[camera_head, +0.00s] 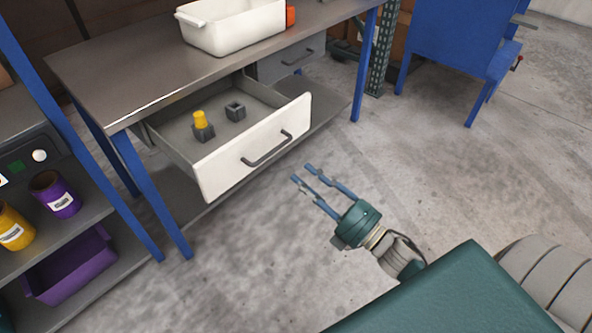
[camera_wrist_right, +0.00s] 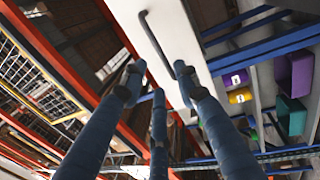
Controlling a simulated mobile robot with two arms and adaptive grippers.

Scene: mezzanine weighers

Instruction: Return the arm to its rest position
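My right gripper (camera_head: 312,180) is in front of the open drawer (camera_head: 215,172), over the concrete floor, apart from the drawer front. Its blue fingers are spread, with nothing between them. In the right wrist view its fingers (camera_wrist_right: 160,80) are spread too, and the white drawer front with its dark handle (camera_wrist_right: 157,42) lies beyond them. In the head view the drawer handle (camera_head: 267,149) is free of the gripper. My left gripper is not in view.
The drawer holds a yellow piece (camera_head: 200,119) in a grey block (camera_head: 204,134) and another grey block (camera_head: 236,111). A white bin (camera_head: 232,38) stands on the workbench (camera_head: 135,75). A shelf at left holds purple and yellow containers.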

